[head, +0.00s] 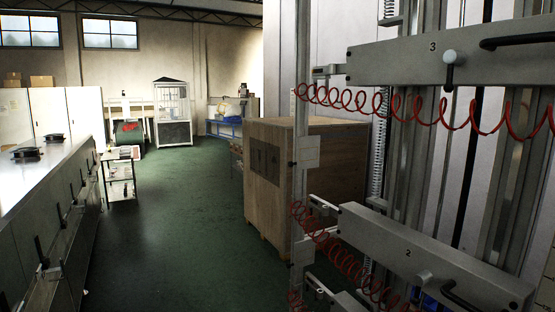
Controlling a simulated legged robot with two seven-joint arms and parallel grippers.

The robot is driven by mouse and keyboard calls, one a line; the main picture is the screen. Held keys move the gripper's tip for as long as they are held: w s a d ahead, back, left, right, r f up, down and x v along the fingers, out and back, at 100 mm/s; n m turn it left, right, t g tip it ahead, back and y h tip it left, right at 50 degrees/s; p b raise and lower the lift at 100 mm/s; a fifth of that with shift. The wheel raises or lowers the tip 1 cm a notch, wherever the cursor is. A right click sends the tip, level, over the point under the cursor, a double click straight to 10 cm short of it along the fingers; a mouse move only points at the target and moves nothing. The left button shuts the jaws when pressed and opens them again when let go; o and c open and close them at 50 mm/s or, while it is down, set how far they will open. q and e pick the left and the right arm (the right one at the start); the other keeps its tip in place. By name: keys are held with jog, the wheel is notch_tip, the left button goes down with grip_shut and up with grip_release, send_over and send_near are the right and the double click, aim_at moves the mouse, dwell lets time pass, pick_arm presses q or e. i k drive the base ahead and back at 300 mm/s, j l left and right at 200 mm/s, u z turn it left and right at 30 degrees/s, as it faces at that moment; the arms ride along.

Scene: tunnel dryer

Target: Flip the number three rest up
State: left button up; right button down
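The number three rest (400,66) is a grey metal bar marked "3" at the upper right. It has a white-topped knob (450,57) hanging near its middle and a black handle (515,41) on its right part. Its right end runs out of the picture. I cannot tell from this view alone whether either rest is flipped up or down. Neither of my grippers is in view.
Red coiled hoses (420,115) hang across the metal rack's uprights (302,150). A large wooden crate (330,165) stands behind the rack. A long metal machine (45,195) lines the left. Green floor (175,235) between them is free. A small cart (119,175) stands farther back.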

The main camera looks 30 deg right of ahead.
aim_at(308, 148)
jog(key=i+l+z, duration=0.2)
jog(key=i+z, duration=0.15)
jog(key=i, duration=0.45)
jog(key=i+z, duration=0.3)
jog(key=i, duration=0.45)
